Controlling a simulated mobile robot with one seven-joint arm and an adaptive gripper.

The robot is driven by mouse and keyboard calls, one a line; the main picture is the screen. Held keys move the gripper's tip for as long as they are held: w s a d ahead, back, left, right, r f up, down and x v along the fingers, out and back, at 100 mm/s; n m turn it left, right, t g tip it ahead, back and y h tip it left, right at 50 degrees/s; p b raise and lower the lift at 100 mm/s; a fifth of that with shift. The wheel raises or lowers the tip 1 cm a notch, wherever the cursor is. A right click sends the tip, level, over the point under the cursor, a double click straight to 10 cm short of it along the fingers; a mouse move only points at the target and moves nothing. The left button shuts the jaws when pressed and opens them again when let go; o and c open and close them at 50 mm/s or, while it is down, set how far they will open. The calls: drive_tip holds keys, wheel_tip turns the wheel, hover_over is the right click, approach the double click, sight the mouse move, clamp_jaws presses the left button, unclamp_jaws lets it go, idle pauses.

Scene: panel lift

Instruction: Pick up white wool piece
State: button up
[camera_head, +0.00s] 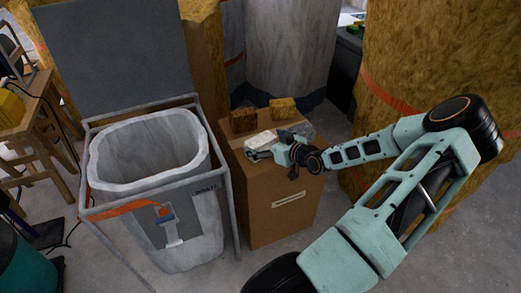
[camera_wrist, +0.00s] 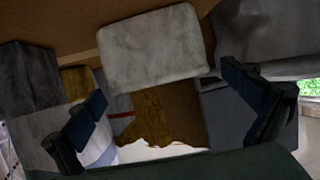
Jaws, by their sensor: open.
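The white wool piece (camera_head: 260,139) is a pale block lying on top of the cardboard box (camera_head: 270,208) in the head view. It also shows large in the upper middle of the wrist view (camera_wrist: 152,47). My gripper (camera_head: 259,153) is at the near side of the white piece, low over the box top. In the wrist view its two dark fingers (camera_wrist: 164,88) are spread apart, with nothing held between them. The white piece lies just beyond the fingertips, roughly in line with the gap. I cannot tell whether a finger touches it.
A brown piece (camera_head: 243,121), a yellow piece (camera_head: 283,108) and a grey piece (camera_head: 304,130) lie on the same box top. A framed waste bag (camera_head: 150,180) with a raised lid (camera_head: 118,60) stands left of the box. Large wool rolls (camera_head: 430,60) stand behind and right.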

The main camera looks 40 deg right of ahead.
drive_tip(key=shift+x, duration=0.8)
drive_tip(key=shift+c, duration=0.6)
drive_tip(key=c, duration=0.7)
drive_tip(key=shift+c, duration=0.2)
